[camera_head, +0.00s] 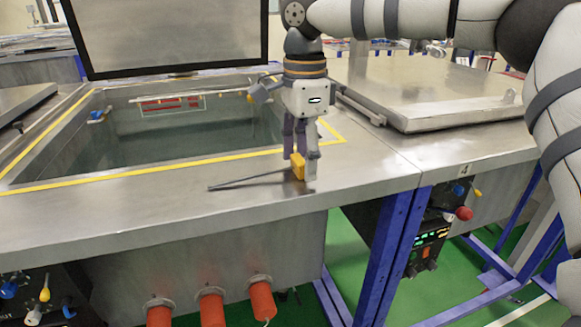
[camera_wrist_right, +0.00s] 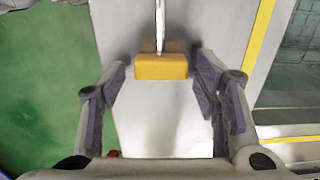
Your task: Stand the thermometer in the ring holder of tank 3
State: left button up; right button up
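The thermometer has a yellow block handle (camera_head: 298,167) and a thin metal stem (camera_head: 245,181). It lies on the steel front rim of the open tank, stem pointing left. My right gripper (camera_head: 305,172) points down over the handle end. In the right wrist view the yellow block (camera_wrist_right: 161,66) sits between the tips of my open right gripper (camera_wrist_right: 160,80), with gaps on both sides. The open tank (camera_head: 190,128) holds liquid; its number is not readable. I cannot clearly make out the ring holder. My left gripper is not in view.
The open tank's raised lid (camera_head: 170,35) stands behind it. A closed lid (camera_head: 430,90) covers the tank at the right, labelled 4. Red-orange cylinders (camera_head: 211,307) stick out below the front edge. The rim left of the thermometer is clear.

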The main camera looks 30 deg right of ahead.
jog(key=c, duration=0.9)
jog(key=shift+o, duration=0.2)
